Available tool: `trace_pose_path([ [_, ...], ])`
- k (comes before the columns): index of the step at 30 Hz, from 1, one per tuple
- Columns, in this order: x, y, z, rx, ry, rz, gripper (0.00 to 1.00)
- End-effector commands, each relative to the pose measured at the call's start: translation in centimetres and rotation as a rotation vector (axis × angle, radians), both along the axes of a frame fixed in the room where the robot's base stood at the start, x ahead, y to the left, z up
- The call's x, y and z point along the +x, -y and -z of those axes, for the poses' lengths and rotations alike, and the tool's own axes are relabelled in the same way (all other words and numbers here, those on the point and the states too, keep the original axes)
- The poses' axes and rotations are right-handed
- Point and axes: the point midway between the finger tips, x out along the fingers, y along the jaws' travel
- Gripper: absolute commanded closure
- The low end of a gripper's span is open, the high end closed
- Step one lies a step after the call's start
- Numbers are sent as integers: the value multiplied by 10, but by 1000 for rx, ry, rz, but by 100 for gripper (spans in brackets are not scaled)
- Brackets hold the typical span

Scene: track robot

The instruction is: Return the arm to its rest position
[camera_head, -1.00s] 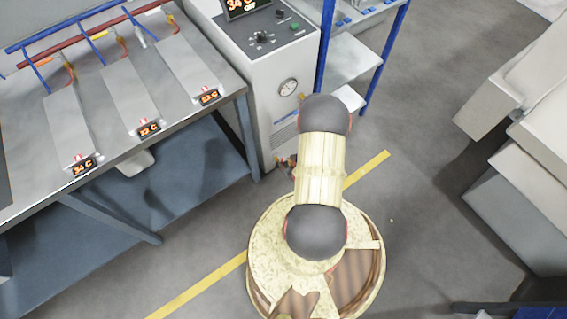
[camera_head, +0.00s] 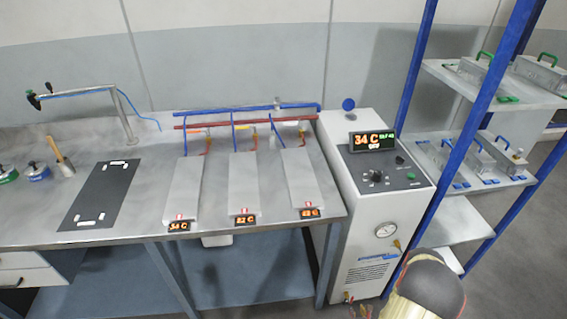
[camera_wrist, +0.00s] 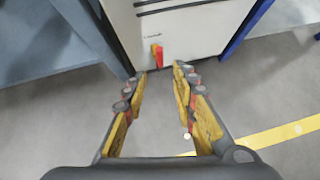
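My gripper (camera_wrist: 164,80) shows in the wrist view with its two yellow-padded fingers apart and nothing between them. It points at the grey floor (camera_wrist: 159,125) in front of a white cabinet. In the head view my arm shows only as a dark rounded joint and a pale link at the bottom right, beside the cabinet's lower front.
The white chiller cabinet (camera_head: 345,240) reads 34 C and has a red-and-yellow valve (camera_wrist: 157,52) low down. A steel bench (camera_head: 130,225) with several metal plates stands left. A blue-framed shelf rack (camera_head: 440,140) stands right. Floor around my gripper is clear.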

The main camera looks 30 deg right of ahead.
Motion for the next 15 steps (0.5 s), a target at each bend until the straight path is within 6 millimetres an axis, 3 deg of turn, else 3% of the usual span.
trace_pose_path([
  [6,5,-12,0,25,12,-40,72],
  [8,8,-35,0,55,20,-102,72],
  [11,14,-88,-8,128,44,-257,72],
  [12,18,-105,-18,150,61,-330,72],
  [15,36,-129,-58,166,110,-530,72],
])
